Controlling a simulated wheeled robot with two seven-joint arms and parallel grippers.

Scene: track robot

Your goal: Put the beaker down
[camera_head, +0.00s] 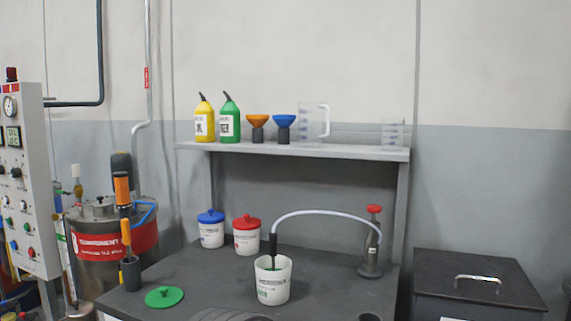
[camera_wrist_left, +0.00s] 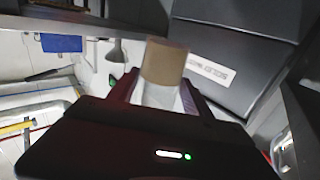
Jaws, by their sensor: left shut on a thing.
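My left gripper (camera_wrist_left: 160,98) shows only in the left wrist view. It is shut on the beaker (camera_wrist_left: 162,82), a small cylinder with a brown band at its far end and a pale, translucent part between the fingers. The beaker appears tilted in this picture, and whether it touches a surface cannot be told. In the head view a clear beaker with a handle (camera_head: 313,121) and a smaller clear beaker (camera_head: 392,134) stand on the shelf. My right gripper is in neither view.
The grey shelf (camera_head: 350,152) also holds bottles and funnels, with a gap between the clear beakers. On the dark bench (camera_head: 200,269) stand an open white bucket (camera_head: 273,288), lidded tubs and a hand pump (camera_head: 370,258). A dark box (camera_wrist_left: 215,60) is near the held beaker.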

